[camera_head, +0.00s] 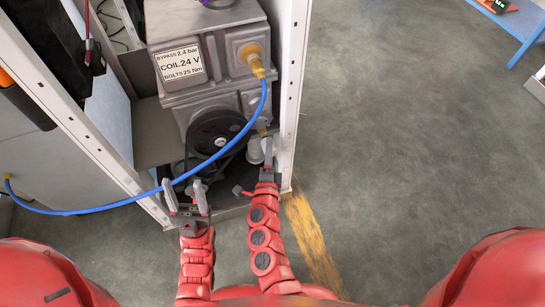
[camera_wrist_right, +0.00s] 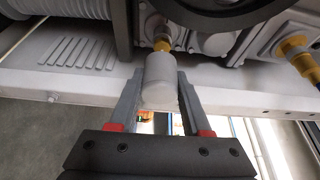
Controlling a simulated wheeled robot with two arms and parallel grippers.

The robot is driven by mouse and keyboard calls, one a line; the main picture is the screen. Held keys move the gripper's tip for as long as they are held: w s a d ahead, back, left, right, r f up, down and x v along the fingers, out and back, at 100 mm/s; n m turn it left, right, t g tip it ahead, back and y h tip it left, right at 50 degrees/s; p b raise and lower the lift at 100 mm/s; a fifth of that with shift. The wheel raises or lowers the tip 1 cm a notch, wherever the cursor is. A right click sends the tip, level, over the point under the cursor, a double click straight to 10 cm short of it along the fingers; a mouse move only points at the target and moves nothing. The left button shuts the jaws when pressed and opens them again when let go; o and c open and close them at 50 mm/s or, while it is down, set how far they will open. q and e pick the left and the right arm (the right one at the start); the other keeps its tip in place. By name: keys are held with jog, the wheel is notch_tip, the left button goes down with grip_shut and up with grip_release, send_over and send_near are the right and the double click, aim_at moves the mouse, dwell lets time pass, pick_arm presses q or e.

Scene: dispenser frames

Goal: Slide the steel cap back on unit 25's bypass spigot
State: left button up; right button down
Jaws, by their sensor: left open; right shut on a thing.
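The pale grey, cylindrical steel cap (camera_wrist_right: 160,80) is between the fingers of my right gripper (camera_head: 266,156), which is shut on it. In the right wrist view the bypass spigot (camera_wrist_right: 161,36), a metal stub with a yellow ring, is directly above the cap and in line with it. Its end meets the cap's top edge in the picture; I cannot tell how far the cap is over it. In the head view the spigot (camera_head: 262,130) is low on the grey machine's right side. My left gripper (camera_head: 187,196) is open and empty, in front of the black pulley.
A blue hose (camera_head: 190,176) runs from a yellow fitting (camera_head: 255,62) down past the pulley (camera_head: 217,138) to the left, passing near my left gripper. A white frame post (camera_head: 291,90) stands close to the right of my right gripper. Open floor (camera_head: 410,150) is on the right.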

aim_at(262, 134)
jog(key=shift+w+a, duration=0.15)
jog(key=shift+w, duration=0.55)
jog(key=shift+b, duration=0.4)
dwell(0.9)
jog(key=shift+w+a+b, duration=0.15)
jog(key=shift+w+a, duration=0.15)
jog(key=shift+w, duration=0.55)
jog(key=shift+w+a+b, duration=0.2)
jog(key=shift+w+a, duration=0.05)
jog(key=shift+w, duration=0.65)
jog(key=shift+w+a+b, duration=0.15)
jog(key=shift+w+a, duration=0.15)
jog(key=shift+w, duration=0.55)
jog(key=shift+c, duration=1.4)
grip_release()
